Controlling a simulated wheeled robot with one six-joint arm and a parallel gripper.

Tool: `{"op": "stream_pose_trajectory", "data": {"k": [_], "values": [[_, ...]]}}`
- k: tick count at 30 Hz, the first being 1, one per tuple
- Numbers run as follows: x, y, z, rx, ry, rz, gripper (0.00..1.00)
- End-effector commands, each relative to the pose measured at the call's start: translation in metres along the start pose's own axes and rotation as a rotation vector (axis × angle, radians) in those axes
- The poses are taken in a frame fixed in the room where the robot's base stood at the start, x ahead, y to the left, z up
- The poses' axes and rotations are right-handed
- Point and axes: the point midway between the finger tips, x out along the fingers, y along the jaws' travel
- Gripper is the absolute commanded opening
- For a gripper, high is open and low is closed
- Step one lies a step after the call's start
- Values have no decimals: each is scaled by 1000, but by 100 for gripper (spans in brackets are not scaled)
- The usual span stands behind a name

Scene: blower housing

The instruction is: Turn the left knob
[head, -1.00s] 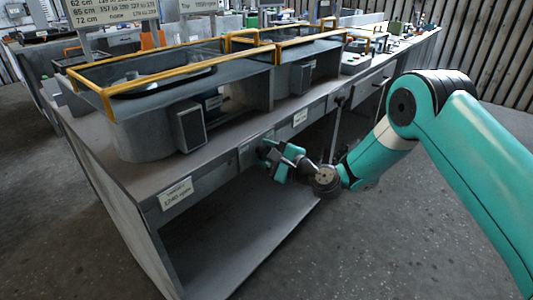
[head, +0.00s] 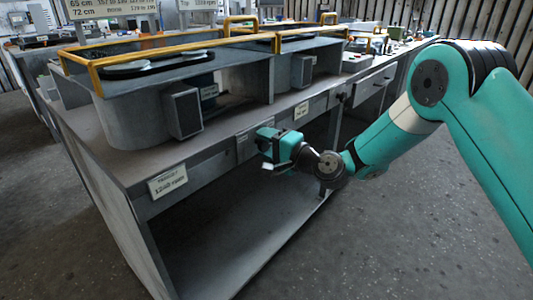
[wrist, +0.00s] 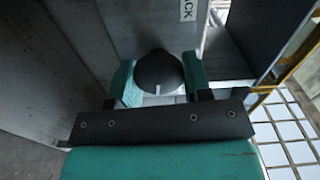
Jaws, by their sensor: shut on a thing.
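In the wrist view, a dark round knob (wrist: 158,68) with a small white mark on its rim sits between the two teal fingers of my gripper (wrist: 160,86). The gripper is shut on this knob, a finger on each side. In the head view, my gripper (head: 268,148) is at the front edge of the grey bench (head: 215,172), right of the rpm label. The knob is hidden behind the gripper there, and I cannot tell from this view whether it is the left one.
A white rpm label (head: 167,181) is on the bench's front edge, with another white label (head: 301,110) further right. Grey housings with yellow rails (head: 150,47) stand on top. The bench's open lower bay (head: 235,235) is below. Clear floor (head: 390,230) lies to the right.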

Motion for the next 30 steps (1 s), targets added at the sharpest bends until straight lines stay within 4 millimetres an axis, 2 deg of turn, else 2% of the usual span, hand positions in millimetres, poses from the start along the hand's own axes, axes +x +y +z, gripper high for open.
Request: {"op": "stream_pose_trajectory", "data": {"k": [2,30], "values": [[0,5,1,-74,-1,-1,22],[0,3,3,-952,-1,0,22]]}}
